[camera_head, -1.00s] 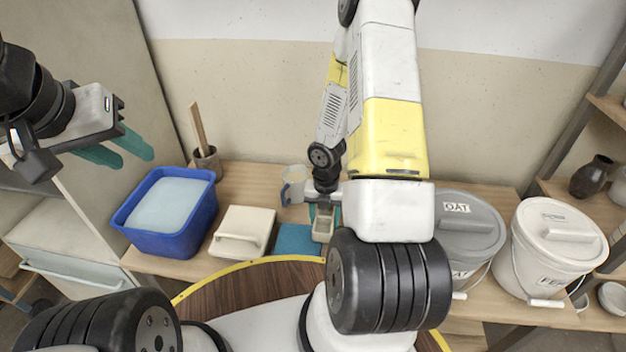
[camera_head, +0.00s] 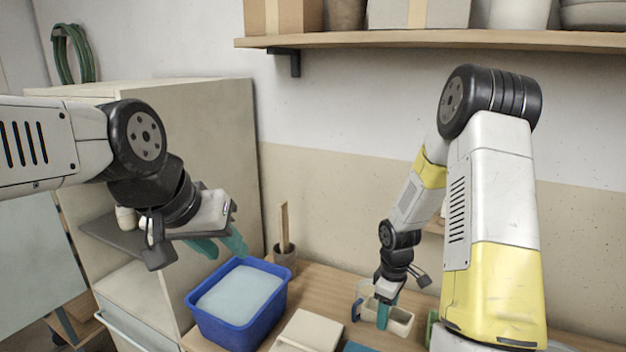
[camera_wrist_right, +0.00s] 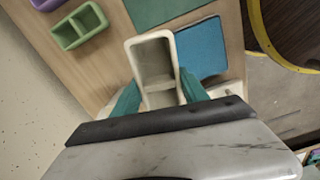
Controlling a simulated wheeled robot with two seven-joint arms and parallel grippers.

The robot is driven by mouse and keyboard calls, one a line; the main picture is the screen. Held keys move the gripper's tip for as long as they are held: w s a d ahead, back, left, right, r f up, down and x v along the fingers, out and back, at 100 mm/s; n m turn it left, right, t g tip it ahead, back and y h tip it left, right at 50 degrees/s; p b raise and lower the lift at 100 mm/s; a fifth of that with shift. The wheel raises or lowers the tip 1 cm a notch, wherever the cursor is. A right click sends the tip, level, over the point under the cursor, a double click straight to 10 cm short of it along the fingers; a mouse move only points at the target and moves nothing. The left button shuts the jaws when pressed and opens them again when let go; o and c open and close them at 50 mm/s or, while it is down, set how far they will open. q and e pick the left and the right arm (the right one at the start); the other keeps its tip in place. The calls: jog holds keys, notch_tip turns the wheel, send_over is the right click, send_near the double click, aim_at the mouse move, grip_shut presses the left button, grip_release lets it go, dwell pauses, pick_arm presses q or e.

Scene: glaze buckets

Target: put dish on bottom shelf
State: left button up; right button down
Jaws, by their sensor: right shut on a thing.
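A cream rectangular dish with two compartments (camera_wrist_right: 152,62) is between the teal fingers of my right gripper (camera_wrist_right: 160,94), which are shut on it. In the head view the dish (camera_head: 400,320) is at the wooden worktop, partly hidden by my right gripper (camera_head: 383,312). I cannot tell whether it touches the worktop. My left gripper (camera_head: 220,247) is open and empty, above and left of the blue tub. A long wall shelf (camera_head: 430,40) crosses the top of the head view. I cannot tell which shelf is the bottom one.
The blue tub (camera_head: 240,318), a pot with a wooden tool (camera_head: 285,255) and a cream lidded box (camera_head: 308,332) stand on the worktop. The right wrist view shows a blue mat (camera_wrist_right: 203,47) and a green divided dish (camera_wrist_right: 80,27).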

jog(key=a+r+m, duration=0.1)
jog(key=m, duration=0.2)
jog(key=w+a+r+m, duration=0.1)
jog(key=m, duration=0.1)
jog(key=a+r+m, duration=0.1)
jog(key=r+m, duration=0.1)
jog(key=m, duration=0.1)
jog(key=shift+w+a+r+m, duration=0.1)
jog(key=shift+w+m, duration=0.2)
jog(key=shift+w, duration=0.05)
jog(key=shift+w+a+r+m, duration=0.1)
jog(key=shift+a+r+m, duration=0.2)
jog(key=shift+m, duration=0.3)
jog(key=shift+w+a+r+m, duration=0.1)
jog(key=shift+a+r+m, duration=0.15)
jog(key=shift+m, duration=0.35)
jog(key=shift+d, duration=0.1)
jog(key=shift+s, duration=0.1)
